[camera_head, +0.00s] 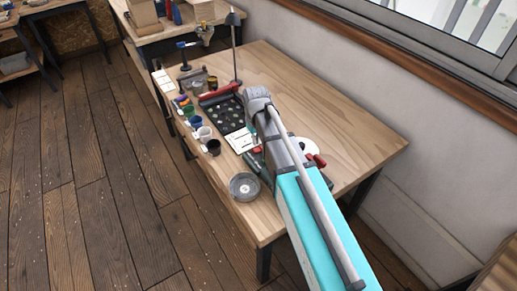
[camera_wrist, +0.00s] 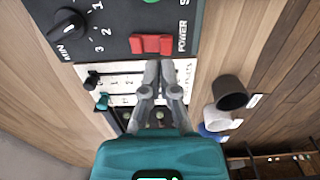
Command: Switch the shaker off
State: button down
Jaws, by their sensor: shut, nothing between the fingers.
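The shaker's dark control panel (camera_wrist: 110,28) fills the top of the wrist view. It bears a red rocker switch (camera_wrist: 152,44) beside the word POWER, a black dial (camera_wrist: 68,25) with numbers and MIN, and a green spot at the top edge. My gripper (camera_wrist: 164,63) is shut and empty. Its fingertips are just below the red switch in the picture; I cannot tell whether they touch it. In the head view the shaker (camera_head: 256,162) is mostly hidden behind my arm, and my fingers are hidden.
Several cups (camera_head: 204,134) line the table's left edge. A dark sample tray (camera_head: 230,115) and a round metal pan (camera_head: 244,187) are close to my arm.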

aim_at(256, 149)
jog(key=shift+f+b, duration=1.75)
dwell(1.9)
jog(key=shift+r+p, duration=3.55)
